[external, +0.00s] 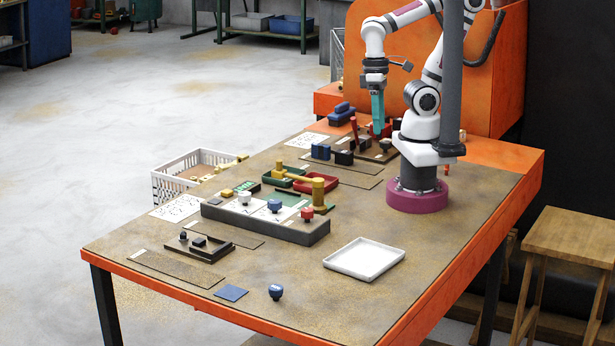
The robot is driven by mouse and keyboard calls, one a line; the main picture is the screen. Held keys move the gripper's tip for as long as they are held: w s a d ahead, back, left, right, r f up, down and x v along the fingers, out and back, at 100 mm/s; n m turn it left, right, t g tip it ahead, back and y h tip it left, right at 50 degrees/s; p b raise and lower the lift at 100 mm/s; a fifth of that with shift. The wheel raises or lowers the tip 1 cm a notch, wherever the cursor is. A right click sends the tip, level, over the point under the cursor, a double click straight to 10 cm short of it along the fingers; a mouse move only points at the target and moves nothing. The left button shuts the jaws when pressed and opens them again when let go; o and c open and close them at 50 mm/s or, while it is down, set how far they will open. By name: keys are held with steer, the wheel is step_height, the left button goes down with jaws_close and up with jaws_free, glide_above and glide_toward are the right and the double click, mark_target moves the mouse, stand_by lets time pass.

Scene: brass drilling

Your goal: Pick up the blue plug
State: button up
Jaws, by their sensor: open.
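A blue plug-like piece (276,291) with a wide round top stands alone on the near part of the table, right of a flat blue square (231,293). A similar blue-topped piece (274,205) stands on the pale top of a long dark-sided fixture (262,231). I cannot tell for certain which of the two is the plug. My gripper (378,131) has teal fingers and points down at the far end of the table, beside red parts there. It is open, far from both blue pieces. The gap between its fingers is hard to see from this side.
A white tray (364,259) lies at the right, with bare table around it. A red-topped piece (307,214) and a tall brass piece (318,193) rise from the fixture.

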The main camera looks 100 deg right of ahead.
steer(key=w+d+f+n+h, duration=0.1)
steer(key=w+d+n+h, duration=0.2)
steer(key=w+n+h, duration=0.45)
steer(key=n+t+y, duration=0.7)
steer(key=n+t, duration=0.7)
steer(key=n, duration=2.1)
glide_above(282, 288)
steer(key=s+d, duration=0.1)
steer(key=s, duration=1.3)
step_height(282, 288, down, 15)
steer(key=shift+d+f, duration=0.1)
steer(key=shift+f, duration=0.1)
steer(key=x, duration=1.4)
steer(key=shift+w+d+f, duration=0.1)
steer(key=shift+d+f, duration=0.1)
steer(key=shift+d, duration=0.2)
steer(key=shift+w+f, duration=0.15)
steer(key=shift+w, duration=0.25)
jaws_close()
